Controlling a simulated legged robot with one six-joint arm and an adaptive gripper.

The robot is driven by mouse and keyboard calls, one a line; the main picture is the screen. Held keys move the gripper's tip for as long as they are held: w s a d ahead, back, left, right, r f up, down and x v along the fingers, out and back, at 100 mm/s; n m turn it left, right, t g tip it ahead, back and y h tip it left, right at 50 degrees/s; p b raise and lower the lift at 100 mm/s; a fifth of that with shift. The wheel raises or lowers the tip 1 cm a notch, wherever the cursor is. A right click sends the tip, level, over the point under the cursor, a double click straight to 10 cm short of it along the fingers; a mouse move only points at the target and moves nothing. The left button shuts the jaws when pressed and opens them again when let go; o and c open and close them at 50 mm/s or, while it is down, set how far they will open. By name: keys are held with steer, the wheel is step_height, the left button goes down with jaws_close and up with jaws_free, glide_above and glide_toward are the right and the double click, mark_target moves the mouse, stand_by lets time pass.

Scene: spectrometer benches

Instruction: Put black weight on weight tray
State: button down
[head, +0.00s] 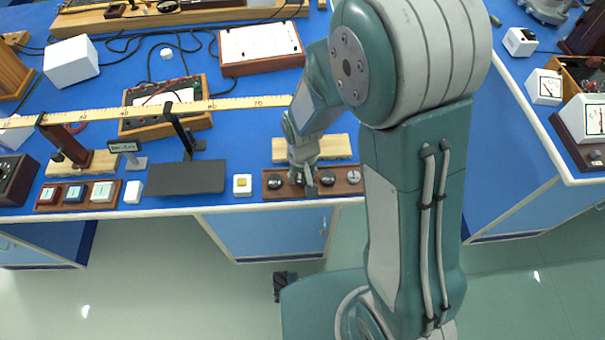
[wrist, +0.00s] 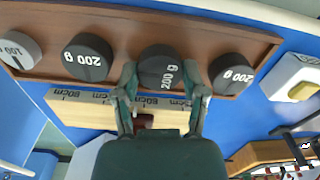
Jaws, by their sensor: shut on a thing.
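A black 200 g weight (wrist: 160,68) sits between the two fingers of my gripper (wrist: 161,85), which is shut on it. In the head view my gripper (head: 305,184) is at the brown wooden weight tray (head: 341,188) near the bench's front edge, and hides most of the held weight. In the wrist view the tray (wrist: 200,32) lies behind the held weight; I cannot tell whether the weight is lifted off it. Two other black 200 g weights, one to the left (wrist: 87,57) and one to the right (wrist: 232,73), sit on the tray, with a grey 100 g weight (wrist: 18,50) at the far left.
A pale wooden board (head: 338,148) with a scale lies just behind the tray. A small white block with a yellow top (head: 242,185) and a black flat plate (head: 186,178) stand to the left. A long ruler beam (head: 225,104) runs above the bench behind them.

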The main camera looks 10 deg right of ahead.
mark_target(301, 178)
steer(key=shift+c, duration=1.5)
jaws_free()
steer(key=shift+a+f, duration=0.1)
steer(key=shift+o, duration=0.8)
steer(key=shift+a, duration=0.25)
steer(key=shift+r, duration=0.25)
step_height(301, 178, up, 12)
steer(key=s+d+r+m+t, duration=0.1)
steer(key=s+d+r+t, duration=0.4)
steer(key=s+d+r, duration=0.6)
step_height(301, 178, up, 4)
steer(key=shift+s+f+m+t, duration=0.15)
steer(key=shift+s+m+t, duration=0.2)
steer(key=shift+s, duration=0.5)
